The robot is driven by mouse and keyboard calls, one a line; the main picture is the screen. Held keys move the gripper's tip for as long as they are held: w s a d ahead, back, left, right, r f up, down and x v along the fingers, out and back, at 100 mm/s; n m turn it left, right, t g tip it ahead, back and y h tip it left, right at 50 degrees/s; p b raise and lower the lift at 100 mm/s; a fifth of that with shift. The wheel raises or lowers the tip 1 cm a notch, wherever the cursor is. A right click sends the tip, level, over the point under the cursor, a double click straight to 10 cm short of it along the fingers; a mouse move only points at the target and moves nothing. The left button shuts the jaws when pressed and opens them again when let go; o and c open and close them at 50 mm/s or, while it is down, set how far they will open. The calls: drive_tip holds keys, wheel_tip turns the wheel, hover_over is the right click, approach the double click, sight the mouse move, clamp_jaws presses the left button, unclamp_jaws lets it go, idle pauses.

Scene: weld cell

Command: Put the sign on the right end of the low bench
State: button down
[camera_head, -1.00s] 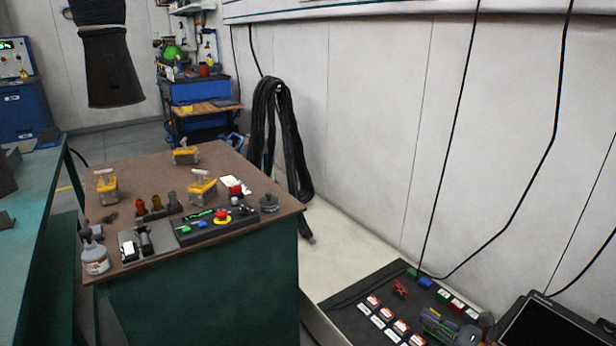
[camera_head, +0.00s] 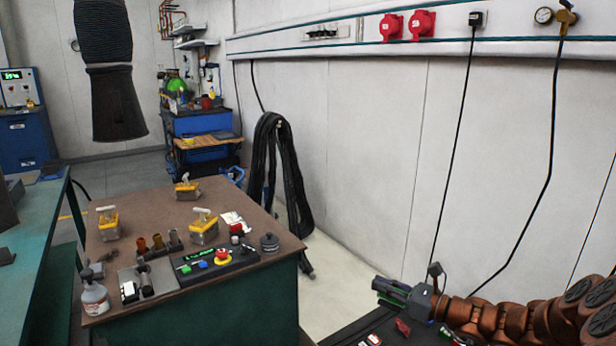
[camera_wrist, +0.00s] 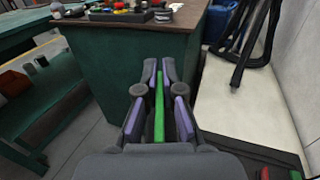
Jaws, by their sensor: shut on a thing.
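My gripper (camera_head: 388,290) is at the lower right of the head view, over the dark mat area beside the wall. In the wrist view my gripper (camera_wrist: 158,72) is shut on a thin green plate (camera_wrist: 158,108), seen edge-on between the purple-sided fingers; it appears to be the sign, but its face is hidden. A low pale surface (camera_head: 345,265) runs along the wall, probably the low bench; it also shows in the wrist view (camera_wrist: 228,115). Its right part is largely hidden by my arm or out of frame.
A black cable coil (camera_head: 285,165) hangs at the wall. A dark mat (camera_head: 345,338) with small items lies at the bottom.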

drive_tip(key=shift+r+p, duration=4.85)
drive_tip(key=shift+p, duration=2.85)
